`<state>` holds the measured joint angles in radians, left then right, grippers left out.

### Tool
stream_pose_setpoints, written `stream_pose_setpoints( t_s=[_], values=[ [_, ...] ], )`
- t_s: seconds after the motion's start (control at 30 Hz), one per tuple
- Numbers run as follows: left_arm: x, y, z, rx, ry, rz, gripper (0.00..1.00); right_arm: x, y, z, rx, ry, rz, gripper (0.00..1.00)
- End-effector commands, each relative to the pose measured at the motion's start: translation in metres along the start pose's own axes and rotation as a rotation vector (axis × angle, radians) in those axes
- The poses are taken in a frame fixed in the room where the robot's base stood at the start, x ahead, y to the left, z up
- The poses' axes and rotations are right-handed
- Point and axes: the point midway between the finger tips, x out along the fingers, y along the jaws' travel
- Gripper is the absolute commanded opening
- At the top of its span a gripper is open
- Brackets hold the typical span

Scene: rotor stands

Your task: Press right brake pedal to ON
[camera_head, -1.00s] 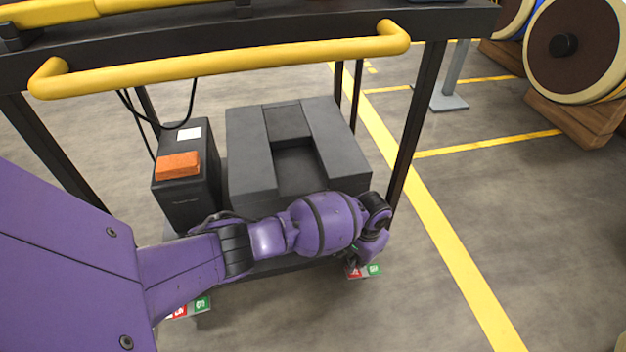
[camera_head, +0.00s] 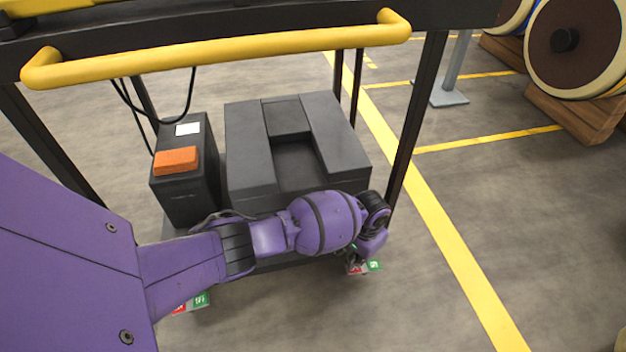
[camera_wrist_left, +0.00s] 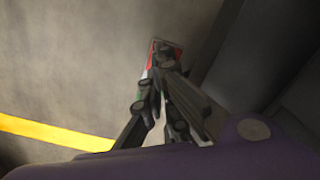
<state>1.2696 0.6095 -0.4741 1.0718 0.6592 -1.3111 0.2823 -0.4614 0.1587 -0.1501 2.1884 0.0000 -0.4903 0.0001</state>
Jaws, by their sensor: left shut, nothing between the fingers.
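The right brake pedal (camera_head: 375,265), with a red and green label, sits low at the front right corner of the stand. My left arm reaches across to it, and my left gripper (camera_head: 356,264) is right over its red part, partly hidden by the wrist. In the left wrist view the shut, empty gripper (camera_wrist_left: 162,58) has its fingertips over the pedal's red and green plate (camera_wrist_left: 176,46), covering much of it. I cannot tell whether they touch. A second pedal (camera_head: 190,302) with a similar label shows at the front left. My right gripper is not in view.
A yellow handle bar (camera_head: 220,58) crosses above, on a dark frame with posts (camera_head: 414,125). A dark box (camera_head: 186,190) with an orange top piece and a grey block (camera_head: 250,150) stand behind my arm.

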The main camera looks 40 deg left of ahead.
Motion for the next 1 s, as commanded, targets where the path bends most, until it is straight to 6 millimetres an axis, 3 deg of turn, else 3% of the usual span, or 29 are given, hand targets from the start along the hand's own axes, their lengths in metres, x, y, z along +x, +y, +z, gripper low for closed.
stream_pose_setpoints(
  t_s=[1.0],
  values=[
    [0.014,0.001,-0.002,0.000,0.003,0.001,0.00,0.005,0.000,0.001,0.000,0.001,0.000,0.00]
  ],
)
